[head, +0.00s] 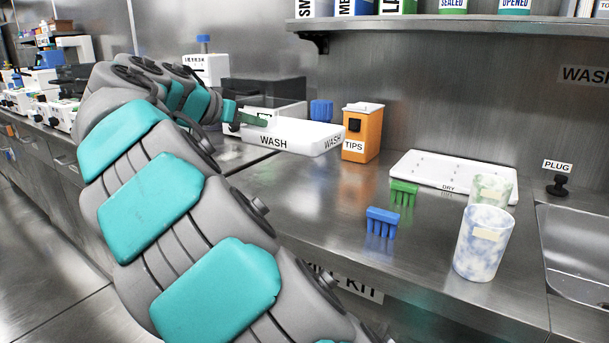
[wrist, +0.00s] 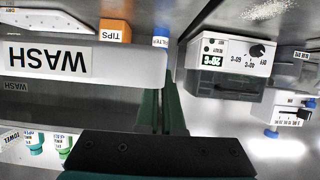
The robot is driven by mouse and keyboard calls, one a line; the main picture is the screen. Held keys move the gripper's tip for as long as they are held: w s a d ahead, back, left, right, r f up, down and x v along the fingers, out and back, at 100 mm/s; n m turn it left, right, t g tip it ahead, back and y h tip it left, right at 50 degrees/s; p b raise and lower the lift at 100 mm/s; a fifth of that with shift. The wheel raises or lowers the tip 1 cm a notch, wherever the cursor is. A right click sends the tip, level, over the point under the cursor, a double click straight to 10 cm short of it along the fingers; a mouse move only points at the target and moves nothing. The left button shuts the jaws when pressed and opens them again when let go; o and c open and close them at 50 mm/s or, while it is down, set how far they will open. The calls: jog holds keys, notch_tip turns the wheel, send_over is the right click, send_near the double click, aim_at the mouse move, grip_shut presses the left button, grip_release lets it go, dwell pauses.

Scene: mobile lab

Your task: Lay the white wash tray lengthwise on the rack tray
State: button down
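The white wash tray (head: 300,137), marked WASH, is beside the orange tips box above the counter's left part. I cannot tell whether it touches the counter. My gripper (head: 262,121) is at its left end. In the wrist view, which is upside down, the green fingers of my gripper (wrist: 163,95) straddle the end wall of the wash tray (wrist: 125,62) and look shut on it; their tips are hidden. A flat white tray marked DRY (head: 425,177), the only other tray in sight, lies empty on the counter at the back right.
The orange tips box (head: 361,135) stands between the trays. A green rack (head: 404,193), a blue rack (head: 383,222) and two marbled cups (head: 482,243) (head: 492,190) stand in front of the DRY tray. A sink (head: 580,250) is at the right. The counter's middle is clear.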

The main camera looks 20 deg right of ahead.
aim_at(258, 180)
jog(key=shift+d+f, duration=0.1)
jog(key=shift+f, duration=4.85)
jog(key=shift+f, duration=0.15)
jog(key=c, duration=1)
grip_release()
jog(key=shift+c, duration=0.2)
